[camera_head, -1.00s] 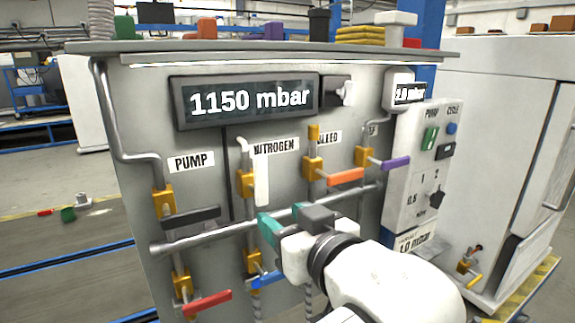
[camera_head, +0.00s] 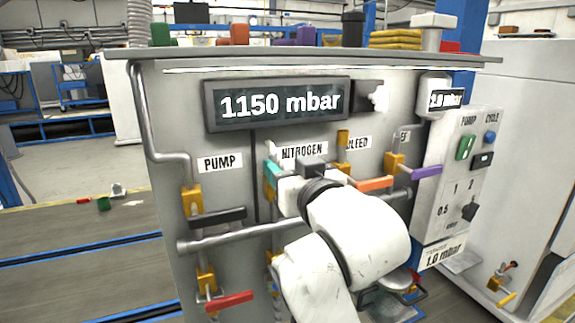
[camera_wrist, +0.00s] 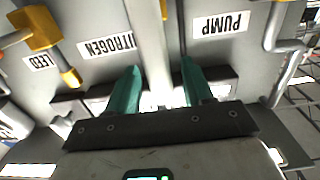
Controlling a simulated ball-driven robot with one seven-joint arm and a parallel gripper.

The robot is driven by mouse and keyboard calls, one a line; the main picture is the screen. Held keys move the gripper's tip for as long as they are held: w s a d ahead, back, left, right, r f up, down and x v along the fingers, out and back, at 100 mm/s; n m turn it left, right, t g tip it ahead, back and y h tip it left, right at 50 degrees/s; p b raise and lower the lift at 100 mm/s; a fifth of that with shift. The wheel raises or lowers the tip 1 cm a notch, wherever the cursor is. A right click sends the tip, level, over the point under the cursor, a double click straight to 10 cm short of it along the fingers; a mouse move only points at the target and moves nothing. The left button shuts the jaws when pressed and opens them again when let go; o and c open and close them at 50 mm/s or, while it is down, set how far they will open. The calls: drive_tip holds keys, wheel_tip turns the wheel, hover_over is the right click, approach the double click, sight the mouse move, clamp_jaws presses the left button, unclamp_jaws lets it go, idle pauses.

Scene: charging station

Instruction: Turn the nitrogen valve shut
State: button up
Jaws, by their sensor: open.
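The nitrogen valve's white lever (camera_wrist: 150,60) runs lengthwise between my gripper's two teal fingers in the wrist view, with a gap on either side. A bit of yellow valve body (camera_wrist: 163,9) shows beside it at the top edge. My gripper (camera_wrist: 160,85) is open around the lever; I cannot tell whether either finger touches it. In the head view my gripper (camera_head: 272,176) is in front of the panel just below the NITROGEN label (camera_head: 303,150), and it hides most of the valve and lever. The display (camera_head: 278,102) reads 1150 mbar.
The orange bleed lever (camera_head: 375,183) is close right of my gripper, with a purple lever (camera_head: 426,172) beyond. The black pump lever (camera_head: 218,217) is left. A horizontal pipe (camera_head: 230,240) and a red lever (camera_head: 229,301) are below.

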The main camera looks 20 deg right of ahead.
drive_tip(key=shift+w, duration=0.25)
clamp_jaws()
idle(0.3)
